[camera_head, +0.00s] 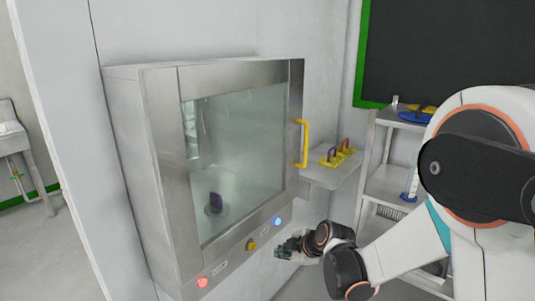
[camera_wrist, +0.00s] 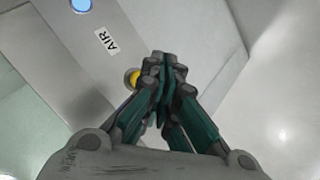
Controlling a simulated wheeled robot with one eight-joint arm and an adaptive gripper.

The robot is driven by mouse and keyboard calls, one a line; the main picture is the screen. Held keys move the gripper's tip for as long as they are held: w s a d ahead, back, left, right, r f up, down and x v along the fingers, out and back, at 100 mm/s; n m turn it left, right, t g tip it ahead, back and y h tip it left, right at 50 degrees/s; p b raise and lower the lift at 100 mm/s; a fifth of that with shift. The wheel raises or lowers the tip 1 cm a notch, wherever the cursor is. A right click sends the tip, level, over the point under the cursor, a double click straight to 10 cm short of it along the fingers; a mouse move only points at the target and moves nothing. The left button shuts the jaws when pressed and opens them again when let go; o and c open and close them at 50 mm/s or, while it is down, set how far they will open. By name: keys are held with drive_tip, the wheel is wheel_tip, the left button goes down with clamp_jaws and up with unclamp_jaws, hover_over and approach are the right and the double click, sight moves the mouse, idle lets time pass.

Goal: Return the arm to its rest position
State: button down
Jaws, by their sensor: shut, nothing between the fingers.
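My gripper (camera_head: 281,249) is at the lower right of the steel cabinet (camera_head: 166,165), close to its button strip, in the head view. In the wrist view my gripper (camera_wrist: 160,62) has its dark and green fingers together, with nothing between them. The fingertips partly cover a yellow button (camera_wrist: 131,77) near a label reading AIR. I cannot tell whether they touch the panel. The rest of my arm (camera_head: 395,245) stretches down and left from the right side of the head view.
The cabinet's glass door has a yellow handle (camera_head: 300,143); a dark purple object (camera_head: 215,201) shows behind the glass. Red (camera_head: 202,282) and blue-lit (camera_head: 277,221) buttons sit on the strip.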

drive_tip(key=s+d+r+m+h, duration=0.2)
drive_tip(key=s+d+r+m, duration=0.45)
drive_tip(key=s, duration=0.35)
drive_tip(key=s+d+r+m+h, duration=0.2)
drive_tip(key=s+d+r+m, duration=0.3)
drive_tip(key=s+r+m, duration=0.4)
drive_tip(key=s+d+f+m+h, duration=0.1)
drive_tip(key=s+d+m, duration=0.2)
drive_tip(key=s, duration=0.6)
drive_tip(key=shift+s+d, duration=0.4)
drive_tip(key=shift+d, duration=0.05)
